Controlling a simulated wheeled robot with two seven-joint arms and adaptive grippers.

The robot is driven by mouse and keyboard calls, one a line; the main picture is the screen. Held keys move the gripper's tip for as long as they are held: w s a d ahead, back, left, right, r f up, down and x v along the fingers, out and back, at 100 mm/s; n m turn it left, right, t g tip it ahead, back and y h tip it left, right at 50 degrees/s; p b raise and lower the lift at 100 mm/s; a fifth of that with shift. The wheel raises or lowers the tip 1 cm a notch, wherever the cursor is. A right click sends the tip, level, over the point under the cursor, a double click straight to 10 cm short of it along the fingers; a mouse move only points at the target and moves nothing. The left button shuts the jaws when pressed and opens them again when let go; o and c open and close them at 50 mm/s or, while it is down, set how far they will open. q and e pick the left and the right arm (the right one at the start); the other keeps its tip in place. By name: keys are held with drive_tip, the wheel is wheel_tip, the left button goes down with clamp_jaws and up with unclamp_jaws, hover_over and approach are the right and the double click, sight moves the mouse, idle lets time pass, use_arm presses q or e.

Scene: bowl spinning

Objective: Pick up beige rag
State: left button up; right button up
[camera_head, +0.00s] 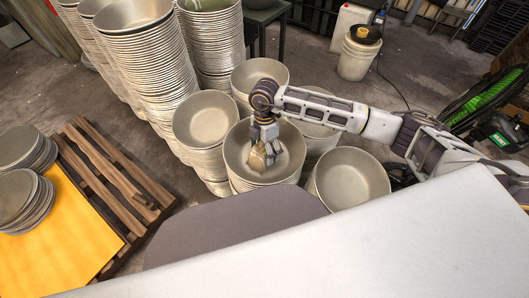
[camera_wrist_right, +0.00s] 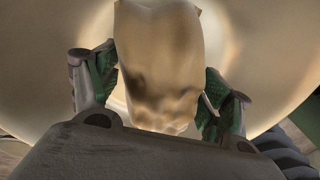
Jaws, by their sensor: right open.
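The beige rag (camera_head: 257,161) lies inside the top bowl (camera_head: 290,138) of a stack in the middle of the head view. In the right wrist view the rag (camera_wrist_right: 160,65) fills the centre, with dark smudges on it, against the pale bowl (camera_wrist_right: 40,55). My right gripper (camera_head: 267,150) reaches down into the bowl at the rag. In the wrist view its two green-padded fingers (camera_wrist_right: 158,92) stand apart on either side of the rag, so it is open. Whether a finger touches the rag is hard to tell. My left gripper is not in view.
More bowl stacks (camera_head: 205,118) stand close around, with tall stacks (camera_head: 140,50) behind at the left. A wooden pallet (camera_head: 115,165) and a yellow sheet (camera_head: 75,245) with plates are at the left. A white bucket (camera_head: 358,55) stands at the back.

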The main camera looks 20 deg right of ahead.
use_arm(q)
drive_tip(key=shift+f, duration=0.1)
use_arm(e)
drive_tip(key=c, duration=1)
drive_tip(key=shift+r, duration=0.1)
drive_tip(key=shift+r, duration=0.8)
wheel_tip(320, 180, up, 7)
drive_tip(key=shift+f+p, duration=0.1)
drive_tip(key=shift+p, duration=0.6)
drive_tip(key=shift+r, duration=0.75)
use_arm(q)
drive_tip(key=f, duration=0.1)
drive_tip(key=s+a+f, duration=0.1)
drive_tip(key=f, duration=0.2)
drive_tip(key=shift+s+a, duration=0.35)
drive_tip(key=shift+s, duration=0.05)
